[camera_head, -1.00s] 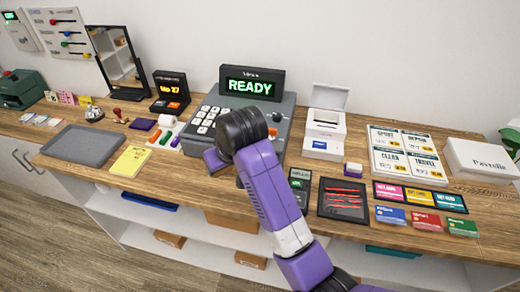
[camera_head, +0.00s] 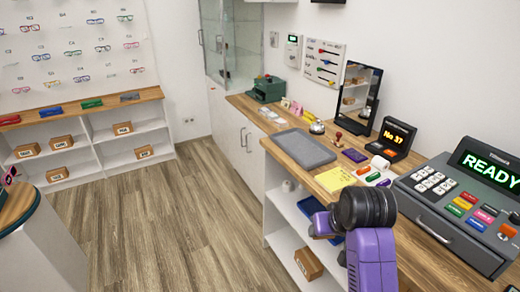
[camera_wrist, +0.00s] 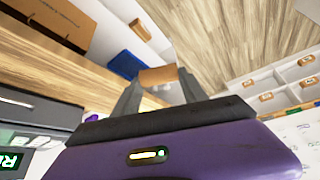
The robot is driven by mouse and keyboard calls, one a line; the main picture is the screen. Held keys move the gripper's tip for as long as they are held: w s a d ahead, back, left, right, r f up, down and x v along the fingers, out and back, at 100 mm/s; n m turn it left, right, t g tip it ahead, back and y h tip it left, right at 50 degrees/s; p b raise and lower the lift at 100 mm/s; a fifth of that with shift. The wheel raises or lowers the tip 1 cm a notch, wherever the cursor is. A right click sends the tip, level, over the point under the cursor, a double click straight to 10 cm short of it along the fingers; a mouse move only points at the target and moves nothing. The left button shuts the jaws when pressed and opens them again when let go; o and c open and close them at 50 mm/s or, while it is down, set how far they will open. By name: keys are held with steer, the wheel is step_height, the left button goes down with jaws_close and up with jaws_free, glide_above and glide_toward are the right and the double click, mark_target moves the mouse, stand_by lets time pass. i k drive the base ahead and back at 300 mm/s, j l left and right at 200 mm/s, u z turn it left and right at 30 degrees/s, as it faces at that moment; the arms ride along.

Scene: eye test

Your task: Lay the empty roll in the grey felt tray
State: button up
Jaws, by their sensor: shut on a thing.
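The grey felt tray (camera_head: 303,149) lies flat on the wooden counter in the head view, left of the yellow pad, and its bare floor shows empty. My gripper (camera_wrist: 157,79) is shut on a brown cardboard roll (camera_wrist: 158,76), held crosswise between the fingertips in the wrist view. In the head view my purple wrist and black joint are in front of the counter edge, to the right of and nearer than the tray. The fingers and the roll are hidden there. The roll is apart from the tray.
A yellow pad (camera_head: 335,179), a purple pad (camera_head: 354,155), a bell (camera_head: 317,127) and a stamp (camera_head: 338,137) stand near the tray. The cash register (camera_head: 465,205) is at right, the number display (camera_head: 397,137) behind. Open floor (camera_head: 180,220) lies left of the counter.

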mark_target(294, 143)
steer(key=i+j+u, duration=0.1)
steer(key=i+u, duration=0.25)
steer(key=i, duration=0.25)
steer(key=i+u, duration=0.3)
steer(key=i, duration=0.3)
